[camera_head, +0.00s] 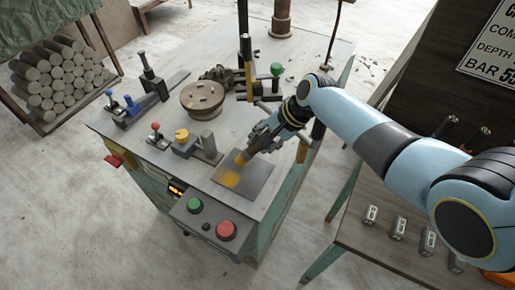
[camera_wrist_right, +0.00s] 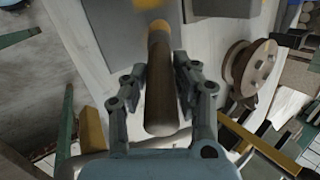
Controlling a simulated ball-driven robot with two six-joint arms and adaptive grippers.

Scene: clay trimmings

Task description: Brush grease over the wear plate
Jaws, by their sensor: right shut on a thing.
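The wear plate (camera_head: 256,182) is a flat grey plate near the front right of the machine table. A yellow-orange grease patch (camera_head: 230,180) covers part of its left side. My right gripper (camera_head: 262,137) is shut on the brown handle of a brush (camera_head: 257,147). The brush slants down to the plate's upper part, its orange tip at or just above the surface; contact cannot be told. In the right wrist view the fingers (camera_wrist_right: 158,85) flank the brush handle (camera_wrist_right: 161,85), which points at the plate (camera_wrist_right: 178,14). My left gripper is not in view.
Left of the plate stand a grey block (camera_head: 208,143), a yellow knob (camera_head: 182,136) and a round brown disc (camera_head: 203,97). A button box (camera_head: 207,227) sits at the front edge. A green-topped lever (camera_head: 276,71) stands behind my gripper. A side table (camera_head: 350,232) is at right.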

